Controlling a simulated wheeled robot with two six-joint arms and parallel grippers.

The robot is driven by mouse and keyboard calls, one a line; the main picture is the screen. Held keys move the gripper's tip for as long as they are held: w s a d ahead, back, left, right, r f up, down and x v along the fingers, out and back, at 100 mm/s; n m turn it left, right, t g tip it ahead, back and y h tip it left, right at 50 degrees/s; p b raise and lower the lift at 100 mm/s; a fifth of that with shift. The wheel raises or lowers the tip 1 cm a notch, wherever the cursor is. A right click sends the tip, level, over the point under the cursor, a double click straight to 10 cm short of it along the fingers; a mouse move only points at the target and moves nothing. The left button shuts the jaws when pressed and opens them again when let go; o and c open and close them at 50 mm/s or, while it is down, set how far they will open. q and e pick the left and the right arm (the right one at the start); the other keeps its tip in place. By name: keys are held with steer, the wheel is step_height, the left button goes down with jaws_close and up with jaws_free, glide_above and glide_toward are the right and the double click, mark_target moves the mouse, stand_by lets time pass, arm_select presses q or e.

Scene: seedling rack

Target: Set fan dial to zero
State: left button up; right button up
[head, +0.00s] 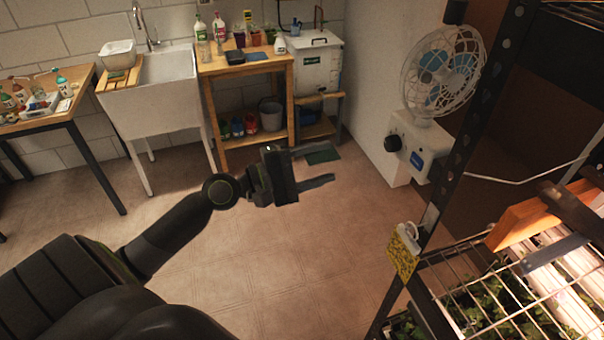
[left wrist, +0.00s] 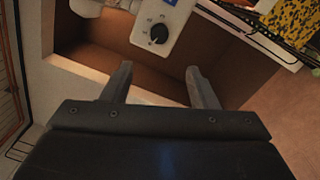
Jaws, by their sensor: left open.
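The white fan (head: 442,70) stands at the right over a white control box (head: 415,142). A black dial (head: 392,144) sticks out from the box's face. In the left wrist view the dial (left wrist: 158,34) sits on the box's panel (left wrist: 176,20) with small marks around it; I cannot read its setting. My left gripper (head: 328,164) is open and empty, left of the box and apart from it. In the left wrist view its fingertips (left wrist: 158,76) point toward the dial, with a gap between. My right gripper is not in view.
A dark metal rack post (head: 465,150) with a yellow tag (head: 402,252) and wire shelf (head: 470,275) of seedlings stands at the right. A wooden workbench (head: 245,65) and white sink (head: 160,85) are at the back. The floor (head: 290,250) is clear.

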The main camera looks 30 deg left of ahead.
arm_select(q)
steer(key=shift+b+v, duration=0.8)
steer(key=shift+v, duration=0.95)
